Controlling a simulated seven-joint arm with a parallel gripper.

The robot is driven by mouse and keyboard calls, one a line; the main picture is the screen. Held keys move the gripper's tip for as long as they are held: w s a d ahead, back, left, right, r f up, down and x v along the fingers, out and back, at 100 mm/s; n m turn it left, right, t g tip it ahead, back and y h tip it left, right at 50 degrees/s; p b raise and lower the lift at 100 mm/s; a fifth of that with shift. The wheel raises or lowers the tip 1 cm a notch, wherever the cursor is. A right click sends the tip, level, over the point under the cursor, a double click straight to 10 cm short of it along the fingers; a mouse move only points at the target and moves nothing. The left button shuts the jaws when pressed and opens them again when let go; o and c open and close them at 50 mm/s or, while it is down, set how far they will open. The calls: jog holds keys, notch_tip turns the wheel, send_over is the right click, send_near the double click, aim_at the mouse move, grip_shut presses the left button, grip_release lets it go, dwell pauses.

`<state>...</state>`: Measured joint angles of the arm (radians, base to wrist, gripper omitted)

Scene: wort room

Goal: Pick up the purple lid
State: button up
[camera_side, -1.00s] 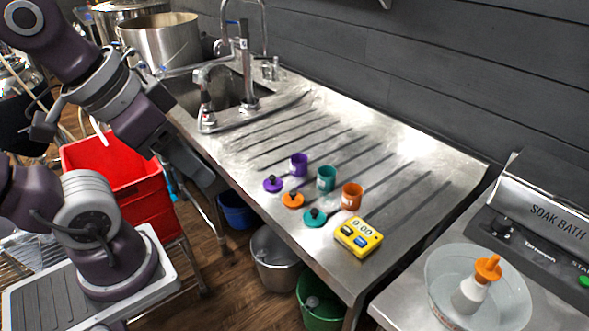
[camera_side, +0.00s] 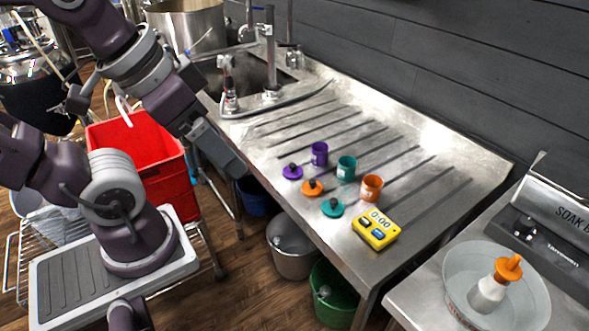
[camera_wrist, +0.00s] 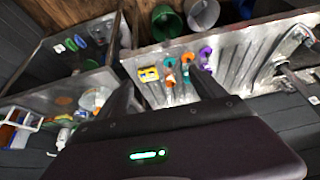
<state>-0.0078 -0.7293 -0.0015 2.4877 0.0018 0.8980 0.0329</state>
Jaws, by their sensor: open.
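The purple lid (camera_side: 292,172), flat with a dark knob, lies on the steel drainboard (camera_side: 420,150) near its front edge. It also shows small in the wrist view (camera_wrist: 205,51). The purple cup (camera_side: 319,153) stands just behind it. My gripper (camera_side: 240,170) is left of the lid, in front of the drainboard's edge and apart from the lid; its fingertips are hard to make out there. In the wrist view my gripper (camera_wrist: 163,90) shows two dark fingers spread apart with nothing held between them.
An orange lid (camera_side: 312,188) and teal lid (camera_side: 332,207) lie close by, with a teal cup (camera_side: 346,168), orange cup (camera_side: 371,188) and yellow timer (camera_side: 377,229). A sink with taps (camera_side: 228,85) is at the back left. A red crate (camera_side: 150,160) stands left.

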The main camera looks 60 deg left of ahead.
jog(key=w+a+m+g, duration=0.1)
jog(key=w+a+m, duration=0.25)
jog(key=w, duration=0.45)
jog(key=m+g, duration=0.5)
jog(key=m, duration=1.1)
send_over(293, 164)
jog(key=s, duration=0.1)
notch_tip(293, 164, down, 22)
jog(key=shift+a+r, duration=0.1)
jog(key=shift+a, duration=0.05)
jog(key=f, duration=0.7)
jog(key=shift+w, duration=0.4)
jog(key=c, duration=1.4)
